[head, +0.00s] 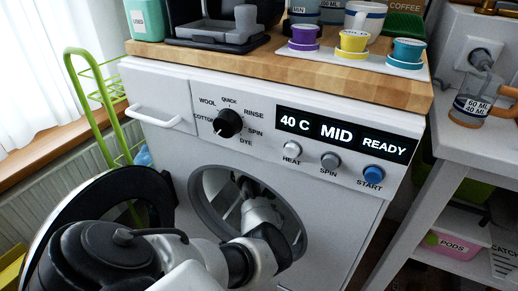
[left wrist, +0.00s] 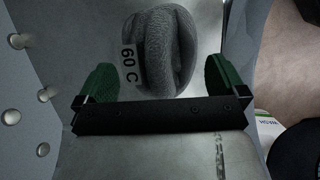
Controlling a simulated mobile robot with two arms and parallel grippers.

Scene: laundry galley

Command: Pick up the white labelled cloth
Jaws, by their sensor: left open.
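A folded cloth (left wrist: 165,42), grey in the dim light, lies inside the metal drum in the left wrist view. It carries a pale label (left wrist: 127,68) that reads "60 C". My left gripper (left wrist: 158,78) is open, with one green fingertip on each side of the cloth's near end. I cannot tell whether the fingers touch it. In the head view my left arm reaches through the round door opening (head: 203,188) of the white washing machine (head: 155,85). The cloth is hidden there. My right gripper is in neither view.
The machine's round door (head: 92,196) stands open on the left, close to my arm. The drum wall (left wrist: 35,65) surrounds the gripper. A wooden worktop (head: 240,62) above holds cups and containers. A green rack (head: 88,80) stands left; a white shelf unit (head: 449,135) stands right.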

